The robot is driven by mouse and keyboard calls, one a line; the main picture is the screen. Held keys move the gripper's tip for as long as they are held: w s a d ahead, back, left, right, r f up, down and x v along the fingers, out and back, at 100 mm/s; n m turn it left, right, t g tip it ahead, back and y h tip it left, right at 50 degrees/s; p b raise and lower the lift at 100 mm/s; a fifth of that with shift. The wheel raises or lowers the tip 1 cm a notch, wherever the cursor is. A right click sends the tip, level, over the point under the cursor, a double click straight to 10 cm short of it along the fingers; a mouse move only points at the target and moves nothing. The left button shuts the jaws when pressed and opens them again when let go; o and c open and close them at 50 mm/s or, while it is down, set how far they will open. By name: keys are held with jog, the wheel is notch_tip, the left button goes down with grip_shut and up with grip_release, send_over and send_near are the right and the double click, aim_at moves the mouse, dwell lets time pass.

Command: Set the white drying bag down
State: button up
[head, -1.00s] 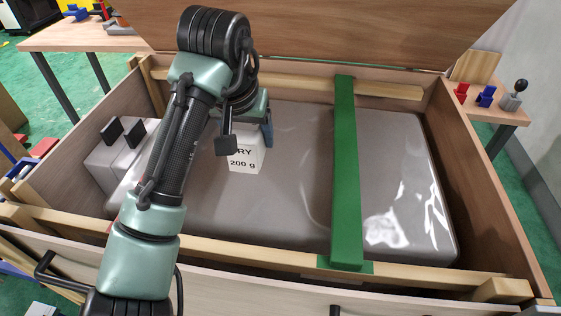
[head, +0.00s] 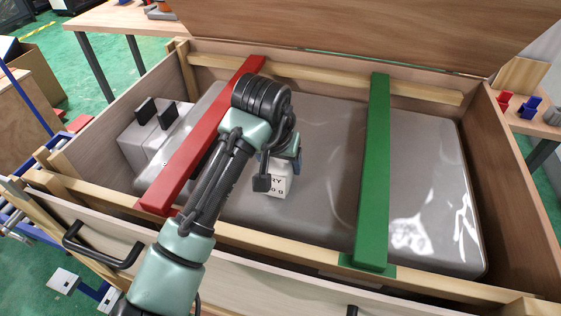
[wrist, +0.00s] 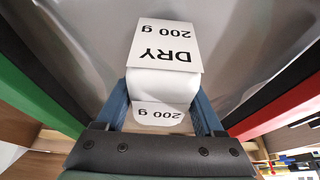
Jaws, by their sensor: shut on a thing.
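My gripper (wrist: 164,110) is shut on the white drying bag (wrist: 165,62), with a blue finger on each side of it. The bag's label reads "DRY 200 g". In the head view the bag (head: 278,185) hangs from my gripper (head: 284,158) over the grey wrapped load, between the red and green bars. My arm covers part of its label. I cannot tell whether its underside touches the grey surface.
The wooden crate (head: 520,200) has its lid open at the back. A red bar (head: 170,185) and a green bar (head: 373,190) cross it. A grey block with black tabs (head: 148,140) is at the left. The grey wrapping (head: 430,150) right of the green bar is clear.

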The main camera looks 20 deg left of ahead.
jog(key=shift+f, duration=0.15)
jog(key=o, duration=1.6)
jog(key=p+v, duration=0.1)
jog(key=v, duration=1.1)
jog(key=shift+r, duration=0.25)
